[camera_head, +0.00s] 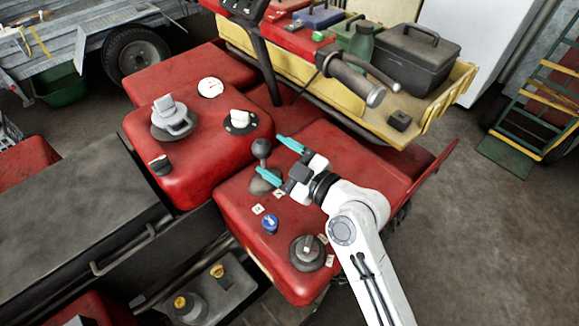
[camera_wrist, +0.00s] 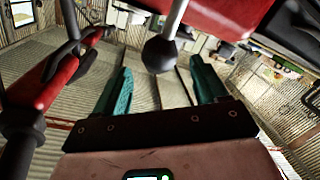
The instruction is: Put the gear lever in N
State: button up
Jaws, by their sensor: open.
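The gear lever (camera_head: 262,148) has a dark round knob on a thin shaft and rises from a grey base (camera_head: 264,182) on the red bodywork. Its knob also shows in the wrist view (camera_wrist: 159,55), with the shaft running to the top edge. My gripper (camera_head: 269,155) is open, with its two teal fingers pointing left towards the knob. In the wrist view the knob appears between and just beyond the open fingertips (camera_wrist: 160,64), untouched. Small pale tiles (camera_head: 257,209) lie beside the lever base; I cannot read their letters.
A blue knob (camera_head: 270,223) and a grey dial (camera_head: 307,252) sit in front of the lever. A white switch (camera_head: 240,120), grey cap (camera_head: 172,118) and gauge (camera_head: 210,87) stand behind left.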

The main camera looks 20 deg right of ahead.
jog(key=shift+b+v, duration=0.35)
jog(key=shift+v, duration=1.6)
